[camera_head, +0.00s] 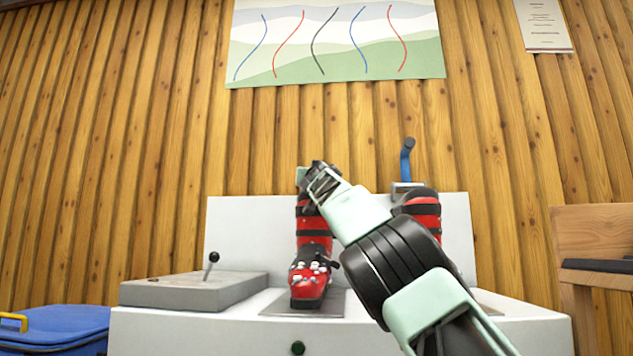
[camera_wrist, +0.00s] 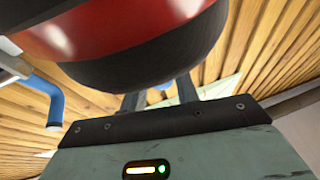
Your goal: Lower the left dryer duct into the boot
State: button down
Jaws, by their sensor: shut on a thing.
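The left boot (camera_head: 312,245), red with black bands and pale buckles, stands upright on the white bench. My gripper (camera_head: 316,178) is at the top of its cuff, shut on the left dryer duct, which is mostly hidden behind my fingers and the boot. In the wrist view my gripper (camera_wrist: 160,98) has its two fingers just beyond a close black and red boot cuff (camera_wrist: 140,50). I cannot tell how far the duct sits inside the boot.
The right boot (camera_head: 424,212) stands partly behind my arm, with a raised blue duct (camera_head: 405,164) above it. A grey box with a lever (camera_head: 195,290) is on the white bench (camera_head: 200,330). A blue bin (camera_head: 55,325) is at left, a wooden chair (camera_head: 592,235) at right.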

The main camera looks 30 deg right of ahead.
jog(key=shift+f, duration=0.15)
dwell(0.4)
jog(key=c, duration=1.1)
grip_release()
jog(key=shift+o, duration=0.2)
jog(key=shift+s+a+b, duration=0.1)
jog(key=shift+b, duration=0.2)
jog(key=b+v, duration=0.8)
jog(key=v, duration=0.9)
jog(key=shift+f, duration=0.35)
